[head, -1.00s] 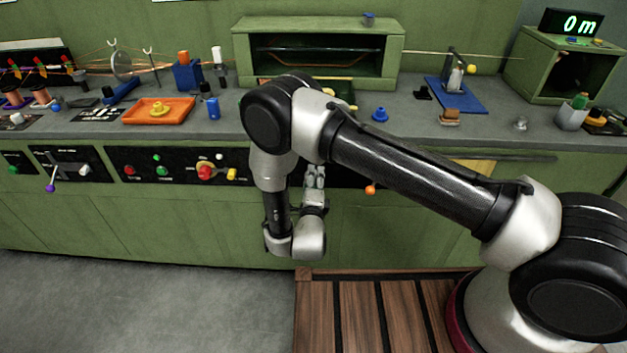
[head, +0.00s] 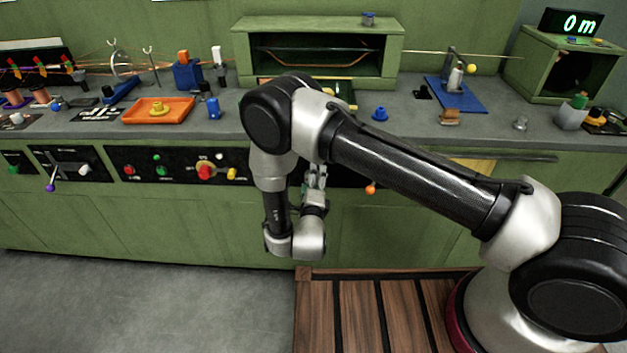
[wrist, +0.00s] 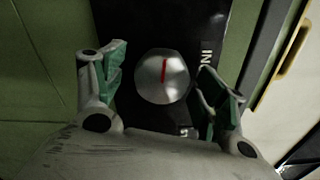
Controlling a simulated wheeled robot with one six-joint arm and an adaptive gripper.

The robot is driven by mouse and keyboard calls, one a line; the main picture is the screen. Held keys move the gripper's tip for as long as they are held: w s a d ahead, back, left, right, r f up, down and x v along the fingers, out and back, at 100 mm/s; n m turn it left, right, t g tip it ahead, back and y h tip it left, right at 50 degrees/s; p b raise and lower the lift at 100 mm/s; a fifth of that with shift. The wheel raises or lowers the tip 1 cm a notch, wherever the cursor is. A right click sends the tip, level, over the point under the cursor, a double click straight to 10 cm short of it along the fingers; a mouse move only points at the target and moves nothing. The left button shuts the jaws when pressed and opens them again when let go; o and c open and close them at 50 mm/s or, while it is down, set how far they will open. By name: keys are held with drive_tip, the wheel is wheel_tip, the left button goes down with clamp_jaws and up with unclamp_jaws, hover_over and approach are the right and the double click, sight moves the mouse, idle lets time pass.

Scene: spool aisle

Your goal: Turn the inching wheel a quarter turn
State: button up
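The inching wheel (wrist: 162,76) is a round silver knob with a red line on its face, set on a black panel in the wrist view. The red line runs nearly upright in that view. My gripper (wrist: 165,88) is open, with one green-padded finger on each side of the wheel and visible gaps to it. In the head view my gripper (head: 316,180) is in front of the bench's black panel strip. My arm hides the wheel there.
An orange-tipped lever (head: 370,188) sticks out just right of my gripper. A red knob (head: 205,172) and a yellow one (head: 232,174) are to the left on the panel. The bench top (head: 345,126) overhangs above. A slatted wooden platform (head: 357,310) lies on the floor below.

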drive_tip(key=s, duration=0.7)
drive_tip(key=shift+s, duration=0.25)
drive_tip(key=shift+a, duration=0.15)
